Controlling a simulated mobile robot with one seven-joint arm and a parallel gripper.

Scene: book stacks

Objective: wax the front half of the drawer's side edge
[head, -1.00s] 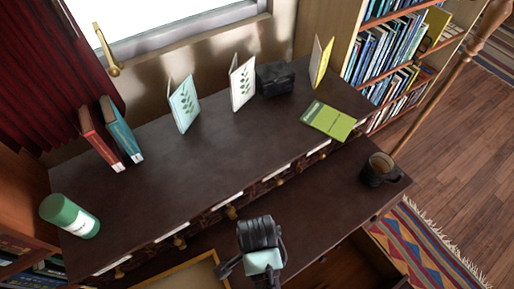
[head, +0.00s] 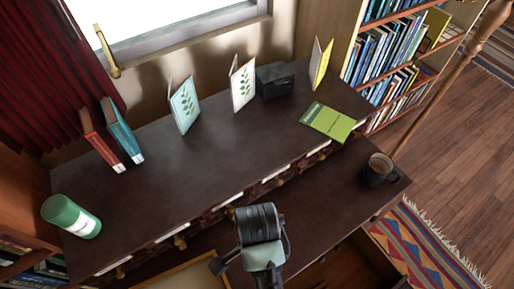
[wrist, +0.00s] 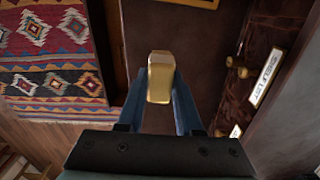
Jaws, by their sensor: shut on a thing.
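My gripper (wrist: 160,90) is shut on a gold-yellow block of wax (wrist: 160,76), held between its two blue-grey fingers in the wrist view. In the head view my gripper (head: 263,258) is over the front of the desk at the bottom middle; its fingertips and the block are hidden there. An open drawer with a pale wood edge (head: 190,271) shows at the bottom, left of my gripper. Much of that drawer is out of frame. In the wrist view, a strip of yellowish wood (wrist: 200,3) at the top edge is apart from the block.
The dark desk (head: 220,150) has a raised back part with small labelled drawers. A mug (head: 380,169) stands at its right end. A green book (head: 328,121), several upright books and a green-white canister (head: 71,215) are on the back part. A patterned rug (head: 425,245) lies at right.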

